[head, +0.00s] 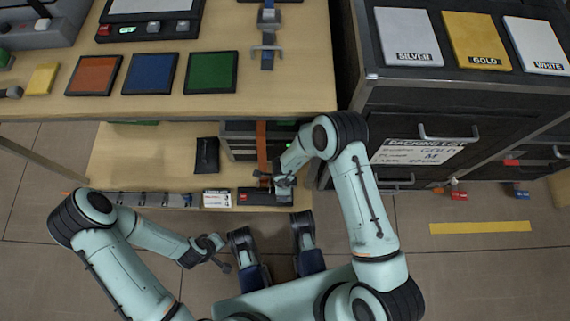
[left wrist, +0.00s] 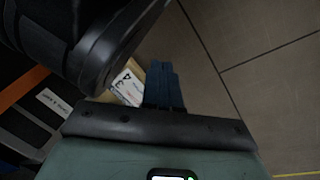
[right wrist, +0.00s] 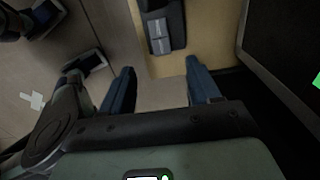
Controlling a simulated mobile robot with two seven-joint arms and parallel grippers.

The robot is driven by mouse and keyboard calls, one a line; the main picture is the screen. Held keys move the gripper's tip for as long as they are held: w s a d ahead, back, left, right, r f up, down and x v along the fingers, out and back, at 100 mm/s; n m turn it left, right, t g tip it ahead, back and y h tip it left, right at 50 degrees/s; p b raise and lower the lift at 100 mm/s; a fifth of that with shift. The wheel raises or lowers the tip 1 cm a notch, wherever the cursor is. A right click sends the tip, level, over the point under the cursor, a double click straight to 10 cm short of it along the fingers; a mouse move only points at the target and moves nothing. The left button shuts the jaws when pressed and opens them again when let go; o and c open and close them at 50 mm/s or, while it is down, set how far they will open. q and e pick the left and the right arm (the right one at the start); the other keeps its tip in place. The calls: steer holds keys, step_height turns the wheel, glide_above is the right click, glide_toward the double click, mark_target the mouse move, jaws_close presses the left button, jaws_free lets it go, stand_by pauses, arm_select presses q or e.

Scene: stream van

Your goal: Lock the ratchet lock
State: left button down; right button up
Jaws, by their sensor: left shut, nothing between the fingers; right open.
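In the head view an orange strap (head: 262,148) runs down over a dark drawer unit under the workbench. I cannot tell clearly which is the task's ratchet lock. My right gripper (head: 284,182) is at the shelf's front edge, just right of the orange strap's lower end. Its blue fingers stand apart in the right wrist view (right wrist: 160,85), with nothing between them. My left gripper (head: 220,262) is low in front of the shelf; its fingers are together and empty in the left wrist view (left wrist: 161,85).
The lower shelf (head: 140,165) holds a black case (head: 207,155), a white labelled box (head: 216,198) and a black-and-red box (head: 258,196) at its front. Dark drawers (head: 430,150) stand right of my right arm. The bench top (head: 300,60) is overhead of the shelf.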

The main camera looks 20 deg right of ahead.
step_height(320, 180, down, 11)
steer(key=b, duration=0.3)
steer(key=shift+f, duration=0.1)
arm_select(q)
steer(key=s+f+g, duration=0.2)
steer(key=s+f, duration=0.2)
steer(key=s, duration=0.3)
steer(key=shift+s+a+f+n+g+b, duration=0.3)
steer(key=shift+s+a+f+g+b, duration=0.05)
steer(key=shift+s+a+g+b, duration=0.1)
arm_select(e)
steer(key=shift+f, duration=0.65)
arm_select(q)
steer(key=shift+w, duration=0.1)
arm_select(e)
steer(key=c, duration=1)
